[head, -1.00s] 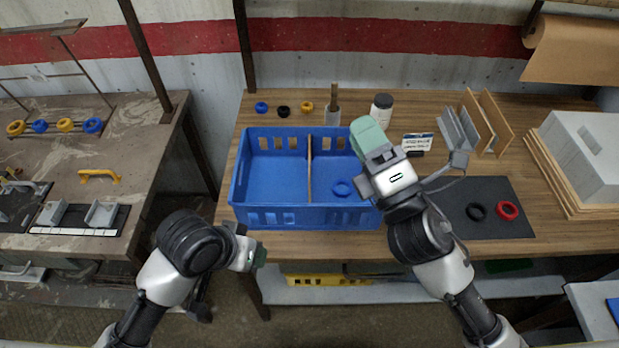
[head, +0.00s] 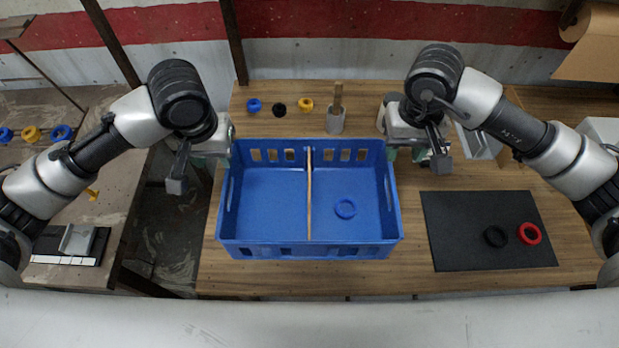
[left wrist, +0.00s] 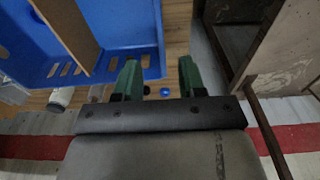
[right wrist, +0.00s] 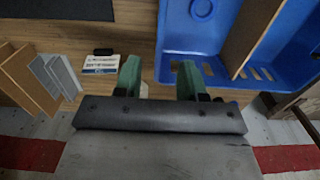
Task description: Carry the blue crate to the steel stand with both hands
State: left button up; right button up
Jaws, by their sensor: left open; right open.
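The blue crate (head: 310,250) sits on the wooden table, with a wooden divider (head: 309,195) and a blue ring (head: 345,208) in its right compartment. My left gripper (head: 213,157) is open at the crate's left end, near the back corner. In the left wrist view the crate's end wall (left wrist: 155,35) lies between the lines of its green fingers. Neither visibly grips the crate. I cannot pick out the steel stand.
Behind the crate are small rings (head: 279,109) and a cup with a stick (head: 336,122). A dark mat (head: 455,245) with black and red rings lies to the right. Another bench (head: 110,210) stands left across a gap.

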aim_at(225, 185)
pick_arm(q)
jog(key=f, duration=0.1)
jog(key=s+f, duration=0.1)
jog(key=f, duration=0.1)
pick_arm(e)
jog(key=f, duration=0.1)
jog(key=s+f, duration=0.1)
jog(key=f, duration=0.1)
jog(key=shift+s, duration=0.2)
pick_arm(q)
jog(key=f, duration=0.6)
jog(key=shift+w+f, duration=0.1)
jog(key=shift+w, duration=0.1)
pick_arm(e)
jog(key=f, duration=0.6)
jog(key=shift+s+f, duration=0.15)
jog(key=shift+s, duration=0.05)
pick_arm(q)
jog(key=shift+w+f, duration=0.1)
jog(key=shift+f, duration=0.4)
pick_arm(e)
jog(key=shift+w+f, duration=0.1)
jog(key=shift+f, duration=0.4)
pick_arm(q)
grip_shut()
pick_arm(e)
grip_shut()
